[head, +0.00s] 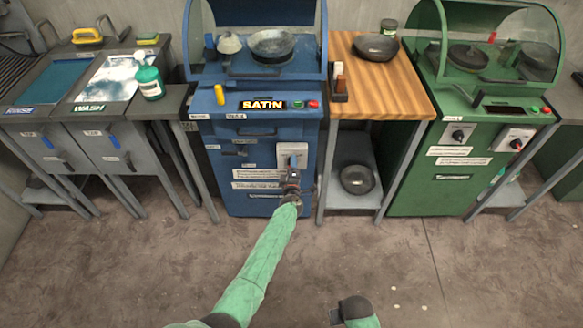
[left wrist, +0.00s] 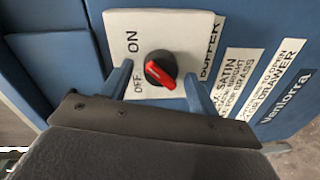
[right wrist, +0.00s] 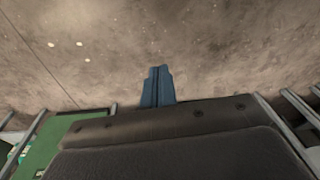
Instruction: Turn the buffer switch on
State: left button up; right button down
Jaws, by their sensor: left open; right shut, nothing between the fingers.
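The buffer switch is a red and black rotary knob (left wrist: 160,70) on a white plate (left wrist: 205,25) marked ON, OFF and BUFFER. The plate (head: 301,151) also shows on the blue machine's front in the head view, where my left gripper (head: 292,163) covers the knob. In the left wrist view my left gripper (left wrist: 157,75) is open, one finger on either side of the knob; contact cannot be told. The knob's red grip lies slanted across its face; which mark it selects is unclear. My right gripper (right wrist: 157,72) is shut and empty above the floor.
The blue machine (head: 228,160) has a lit SATIN display (head: 262,105). A wooden-topped table (head: 400,80) and a green machine (head: 410,175) with its own switch plate (head: 512,139) stand to the right. Wash and rinse basins (head: 107,82) are at left. The floor (head: 130,270) in front is clear.

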pick_arm(q)
jog(key=shift+s, duration=0.1)
jog(key=s+p, duration=0.3)
jog(key=s, duration=0.4)
jog(key=shift+s+r, duration=0.25)
jog(key=shift+s, duration=0.05)
pick_arm(e)
notch_tip(320, 180, down, 10)
jog(key=s+d, duration=0.2)
jog(key=shift+s, duration=0.25)
jog(key=shift+s, duration=0.1)
